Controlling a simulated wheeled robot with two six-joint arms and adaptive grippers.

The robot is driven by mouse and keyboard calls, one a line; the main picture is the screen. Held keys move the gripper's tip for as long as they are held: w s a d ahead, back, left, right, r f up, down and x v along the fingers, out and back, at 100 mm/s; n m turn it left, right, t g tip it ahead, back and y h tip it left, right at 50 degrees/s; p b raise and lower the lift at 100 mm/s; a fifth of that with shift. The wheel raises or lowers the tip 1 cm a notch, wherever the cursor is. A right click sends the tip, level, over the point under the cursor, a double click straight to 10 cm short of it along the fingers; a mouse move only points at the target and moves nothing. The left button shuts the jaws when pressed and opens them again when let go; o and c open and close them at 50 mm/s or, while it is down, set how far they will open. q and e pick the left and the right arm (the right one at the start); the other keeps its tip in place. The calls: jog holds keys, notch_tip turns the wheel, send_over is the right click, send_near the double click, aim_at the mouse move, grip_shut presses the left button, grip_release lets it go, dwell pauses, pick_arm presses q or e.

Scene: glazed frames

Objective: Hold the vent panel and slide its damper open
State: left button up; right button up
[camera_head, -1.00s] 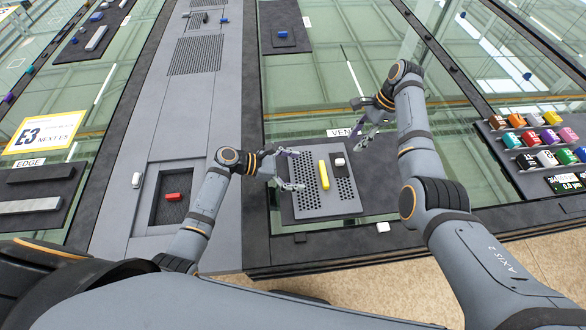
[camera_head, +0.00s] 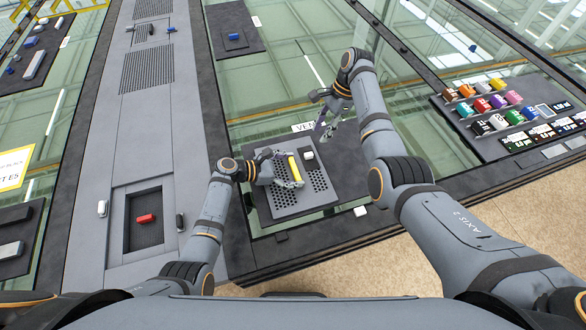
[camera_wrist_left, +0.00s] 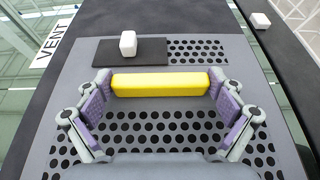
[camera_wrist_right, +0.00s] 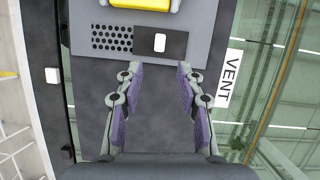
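The vent panel (camera_head: 285,205) is a grey perforated plate lying flat beside the VENT label (camera_head: 304,127). A yellow bar (camera_head: 294,168) stands on it as a handle; it shows large in the left wrist view (camera_wrist_left: 160,84). A white knob (camera_head: 308,155) sits on a dark damper strip (camera_wrist_left: 104,51) next to the perforations. My left gripper (camera_wrist_left: 159,82) is wide open, its fingertips at the two ends of the yellow bar; I cannot tell whether they touch. My right gripper (camera_wrist_right: 160,70) is partly open and empty, beyond the panel edge near the white knob (camera_wrist_right: 160,42).
A rack of coloured blocks (camera_head: 505,110) stands at the right. A grey strip with a recessed red block (camera_head: 145,218) lies to the left. A small white block (camera_head: 360,210) sits on the dark frame near the panel. Glass panes surround the dark frame bars.

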aim_at(309, 154)
pick_arm(q)
jog(key=c, duration=0.6)
pick_arm(e)
jog(key=shift+o, duration=0.2)
pick_arm(q)
jog(key=shift+c, duration=0.2)
pick_arm(e)
jog(key=shift+m+y, duration=0.4)
jog(key=shift+m, duration=0.1)
jog(key=x, duration=1)
jog(key=shift+s+d, duration=0.1)
jog(key=shift+d, duration=0.15)
jog(key=shift+c, duration=0.3)
grip_shut()
